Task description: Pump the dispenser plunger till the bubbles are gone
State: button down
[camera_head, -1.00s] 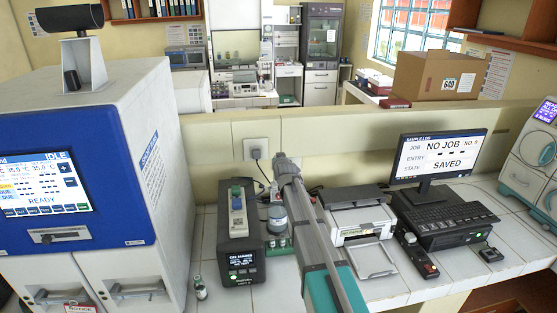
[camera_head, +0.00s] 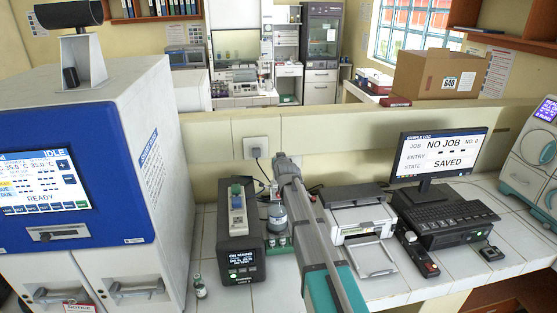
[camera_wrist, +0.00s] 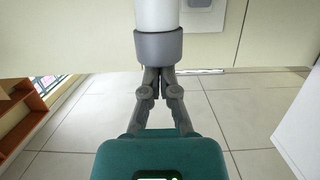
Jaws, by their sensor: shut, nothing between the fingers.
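A bottle-shaped unit (camera_head: 277,217), which I take for the dispenser, stands on the counter behind my arm; its upper part is hidden. In the wrist view a white cylinder with a grey collar (camera_wrist: 158,46) fills the top middle; I take it for part of the dispenser. My gripper (camera_wrist: 159,71) is shut, with its fingertips together at the collar's lower edge in the picture and nothing between them. I cannot tell whether they touch it. The fingertips are hidden in the head view. No bubbles can be made out.
A dark boxy device (camera_head: 239,240) stands left of the bottle, with a small vial (camera_head: 200,287) by it. A printer (camera_head: 358,218) stands at right, then a monitor (camera_head: 438,156) and keyboard. A blue-fronted incubator (camera_head: 70,160) fills the left. A low wall runs behind.

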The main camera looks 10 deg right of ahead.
jog(key=shift+r+p, duration=1.65)
jog(key=shift+r, duration=0.25)
jog(key=p+v, duration=0.1)
jog(key=v, duration=0.8)
jog(key=shift+s+f+p, duration=0.2)
jog(key=shift+s+p, duration=0.2)
jog(key=shift+s, duration=0.1)
jog(key=shift+f, duration=0.15)
jog(key=f+t+b, duration=0.1)
jog(key=t+b, duration=0.1)
jog(key=b, duration=0.2)
jog(key=f+t+b, duration=0.1)
jog(key=t+b, duration=0.1)
jog(key=b, duration=0.3)
jog(key=f+t+b, duration=0.1)
jog(key=t+b, duration=0.1)
jog(key=b, duration=0.3)
jog(key=shift+w+d+f, duration=0.1)
jog(key=shift+w+f, duration=0.1)
jog(key=shift+f, duration=0.15)
jog(key=shift+t, duration=0.3)
jog(key=shift+r, duration=0.15)
